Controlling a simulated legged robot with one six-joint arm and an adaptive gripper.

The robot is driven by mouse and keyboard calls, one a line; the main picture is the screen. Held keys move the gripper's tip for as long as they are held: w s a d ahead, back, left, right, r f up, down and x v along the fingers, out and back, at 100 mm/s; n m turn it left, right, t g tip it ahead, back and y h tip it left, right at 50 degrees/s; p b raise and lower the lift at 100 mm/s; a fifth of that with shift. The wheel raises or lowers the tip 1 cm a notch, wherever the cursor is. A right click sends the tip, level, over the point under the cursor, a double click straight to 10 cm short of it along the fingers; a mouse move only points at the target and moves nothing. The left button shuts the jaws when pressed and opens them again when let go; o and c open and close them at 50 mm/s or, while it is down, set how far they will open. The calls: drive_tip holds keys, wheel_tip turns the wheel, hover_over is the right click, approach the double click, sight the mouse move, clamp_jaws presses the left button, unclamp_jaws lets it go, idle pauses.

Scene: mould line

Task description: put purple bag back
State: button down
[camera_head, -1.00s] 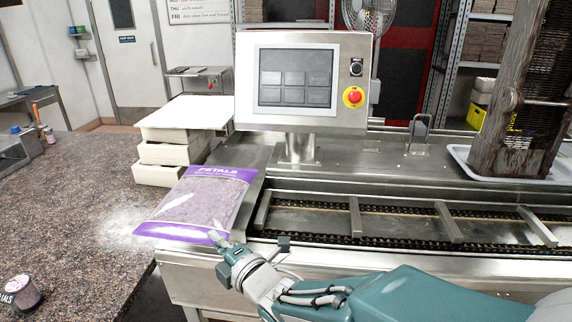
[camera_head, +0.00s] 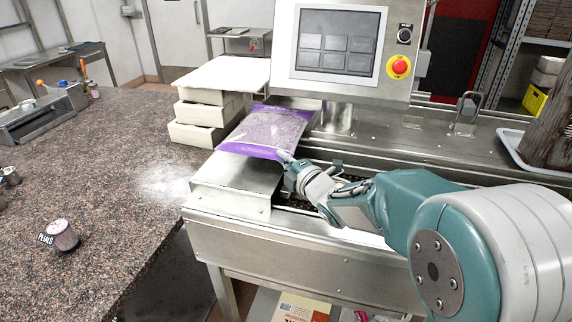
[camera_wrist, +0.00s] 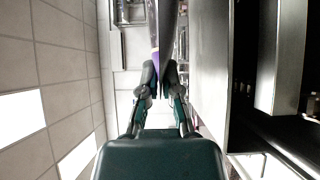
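The purple bag (camera_head: 266,130) is a clear pouch of pale purple petals with purple bands. In the head view it is at the left end of the metal machine, beside the stacked pale boxes. My gripper (camera_head: 287,160) is at the bag's near right corner. In the wrist view my gripper (camera_wrist: 159,82) has its fingers close together on the bag's thin edge, with a purple strip (camera_wrist: 154,60) between them. I cannot tell whether the bag rests on the machine or hangs just above it.
The machine's bare metal end plate (camera_head: 238,178) is in front of the bag. A control panel (camera_head: 338,45) stands behind right. Pale boxes (camera_head: 205,112) are at left. White powder (camera_head: 165,185) and a small jar (camera_head: 62,235) are on the granite counter (camera_head: 110,150).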

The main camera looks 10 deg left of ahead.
sight(282, 172)
drive_tip(key=shift+x, duration=0.95)
drive_tip(key=f, duration=0.1)
drive_tip(key=w+f, duration=0.1)
drive_tip(key=f, duration=0.1)
drive_tip(key=shift+d, duration=0.15)
drive_tip(key=shift+d+f, duration=0.2)
drive_tip(key=shift+f, duration=0.1)
drive_tip(key=shift+d, duration=0.15)
drive_tip(key=c, duration=1.1)
unclamp_jaws()
drive_tip(key=shift+a, duration=0.25)
drive_tip(key=shift+s, duration=0.1)
drive_tip(key=v, duration=1.2)
